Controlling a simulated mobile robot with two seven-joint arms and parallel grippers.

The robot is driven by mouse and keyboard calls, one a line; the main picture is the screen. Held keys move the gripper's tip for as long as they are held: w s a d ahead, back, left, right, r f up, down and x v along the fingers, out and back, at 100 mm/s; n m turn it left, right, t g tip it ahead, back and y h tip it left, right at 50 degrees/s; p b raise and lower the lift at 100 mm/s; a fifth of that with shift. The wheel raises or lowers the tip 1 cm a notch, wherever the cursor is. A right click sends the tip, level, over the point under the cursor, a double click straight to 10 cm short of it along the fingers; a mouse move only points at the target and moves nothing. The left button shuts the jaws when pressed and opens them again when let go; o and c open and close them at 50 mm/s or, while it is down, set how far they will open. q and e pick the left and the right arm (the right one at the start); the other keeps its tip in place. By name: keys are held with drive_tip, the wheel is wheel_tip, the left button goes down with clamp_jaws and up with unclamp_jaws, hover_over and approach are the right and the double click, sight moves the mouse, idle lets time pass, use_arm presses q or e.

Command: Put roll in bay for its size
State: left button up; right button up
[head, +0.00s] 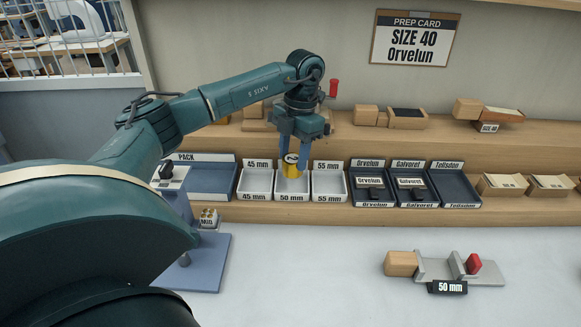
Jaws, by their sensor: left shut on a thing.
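My left gripper (291,152) points down and is shut on a yellow roll (292,168) with a dark mark on its upper end. The roll is upright over the 50 mm bay (291,190), the middle of three white bays. I cannot tell whether its lower end is inside the bay or above it. The 45 mm bay (254,187) is to the left and the 55 mm bay (329,187) to the right; both look empty. A gauge (462,268) on the table carries a 50 mm label (447,287). My right gripper is not in view.
A blue PACK tray (208,182) stands left. The prep card (412,38) reads SIZE 40 Orvelun. The table middle is clear.

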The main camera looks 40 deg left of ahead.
sight(293, 169)
use_arm(q)
drive_tip(key=shift+f, duration=2.4)
drive_tip(key=shift+f, duration=0.1)
drive_tip(key=o, duration=0.8)
drive_tip(key=r, duration=0.4)
drive_tip(key=w+r, duration=0.1)
drive_tip(key=r, duration=0.7)
drive_tip(key=shift+w+d+r, duration=0.1)
drive_tip(key=shift+w, duration=0.3)
drive_tip(key=shift+s, duration=0.1)
